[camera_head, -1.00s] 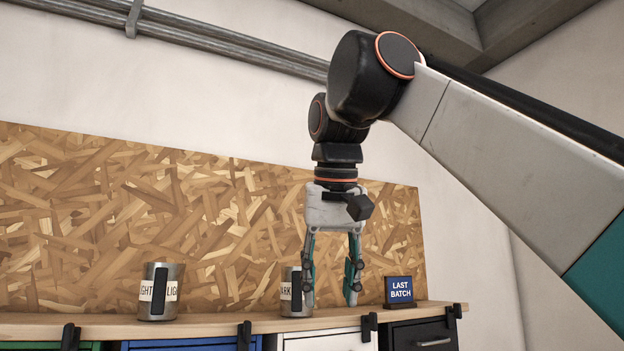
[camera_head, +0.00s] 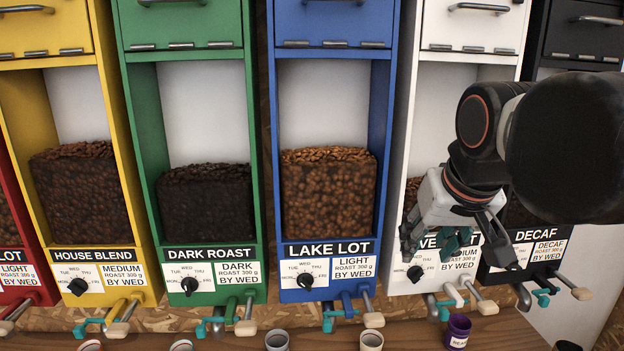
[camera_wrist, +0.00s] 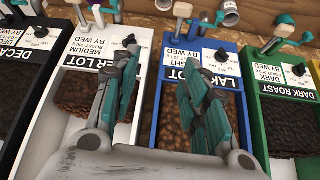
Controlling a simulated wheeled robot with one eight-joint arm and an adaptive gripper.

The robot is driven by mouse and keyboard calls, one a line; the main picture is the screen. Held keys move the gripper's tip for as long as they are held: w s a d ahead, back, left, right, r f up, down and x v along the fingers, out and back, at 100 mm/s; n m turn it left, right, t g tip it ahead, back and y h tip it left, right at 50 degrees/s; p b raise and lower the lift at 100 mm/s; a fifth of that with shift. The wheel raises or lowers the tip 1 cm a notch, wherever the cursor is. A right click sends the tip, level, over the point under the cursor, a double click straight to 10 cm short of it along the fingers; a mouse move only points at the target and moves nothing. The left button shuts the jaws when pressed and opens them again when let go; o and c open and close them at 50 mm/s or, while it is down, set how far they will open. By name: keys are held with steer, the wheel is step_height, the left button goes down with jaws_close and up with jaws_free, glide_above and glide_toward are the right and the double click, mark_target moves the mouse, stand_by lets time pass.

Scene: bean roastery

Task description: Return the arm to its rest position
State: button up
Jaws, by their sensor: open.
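My gripper (camera_head: 462,245) is on the right in the head view, in front of the lower part of the white dispenser (camera_head: 403,180), and hides part of its label. The gripper is open and empty. In the wrist view its two teal-and-grey fingers (camera_wrist: 165,95) are spread apart over the white and blue dispensers, with nothing between them. My arm comes in from the right edge of the head view, and its dark joint covers part of the black DECAF dispenser (camera_head: 548,252).
Yellow, green and blue (camera_head: 327,249) dispensers stand to the left, with spouts and teal levers projecting below. Several cups, including a purple one (camera_head: 457,332), stand on the wooden counter (camera_head: 510,330). A red dispenser (camera_head: 22,260) is at the left edge.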

steer(key=s+a+f+b, duration=0.1)
steer(key=s+f+b, duration=0.2)
steer(key=f, duration=1.1)
steer(key=s+a+f+n+b, duration=0.1)
steer(key=s+f+b, duration=0.3)
steer(key=f, duration=1)
steer(key=shift+f+t+y+b, duration=0.3)
steer(key=shift+t+b, duration=0.1)
steer(key=shift+b, duration=0.6)
